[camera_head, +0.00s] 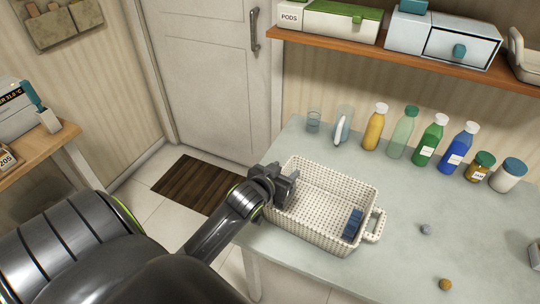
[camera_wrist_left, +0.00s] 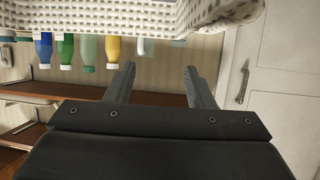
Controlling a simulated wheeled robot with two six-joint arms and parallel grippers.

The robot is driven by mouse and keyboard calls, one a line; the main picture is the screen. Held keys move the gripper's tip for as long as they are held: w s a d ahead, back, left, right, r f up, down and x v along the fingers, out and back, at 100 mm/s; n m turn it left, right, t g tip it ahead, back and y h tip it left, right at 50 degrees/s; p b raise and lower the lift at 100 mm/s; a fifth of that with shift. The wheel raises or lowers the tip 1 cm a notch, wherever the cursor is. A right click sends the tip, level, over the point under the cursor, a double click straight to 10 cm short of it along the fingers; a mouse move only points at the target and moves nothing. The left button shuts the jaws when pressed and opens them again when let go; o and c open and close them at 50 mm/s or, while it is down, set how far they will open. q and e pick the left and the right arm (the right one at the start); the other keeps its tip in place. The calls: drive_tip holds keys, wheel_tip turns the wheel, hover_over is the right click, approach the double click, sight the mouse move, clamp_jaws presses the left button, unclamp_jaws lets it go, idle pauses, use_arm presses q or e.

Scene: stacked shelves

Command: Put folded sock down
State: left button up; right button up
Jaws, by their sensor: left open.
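A blue folded item (camera_head: 353,224), which looks like the folded sock, lies inside the white woven basket (camera_head: 318,236) at its right end. My left gripper (camera_head: 286,187) is at the basket's left end, near the rim, well apart from the blue item. In the left wrist view the gripper (camera_wrist_left: 158,72) is open with nothing between its fingers. The basket's woven wall (camera_wrist_left: 130,18) crosses the top of that view. Whether the gripper touches the rim is unclear. My right gripper is not in view.
Several bottles and jars, among them a yellow bottle (camera_head: 374,128), line the back of the pale table (camera_head: 440,195). A grey lump (camera_head: 425,229) and a brown lump (camera_head: 445,284) lie right of the basket. A wooden shelf (camera_head: 400,53) with boxes hangs above.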

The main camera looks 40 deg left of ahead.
use_arm(q)
drive_tip(key=v, duration=1)
drive_tip(key=shift+b, duration=0.3)
drive_tip(key=shift+f, duration=0.1)
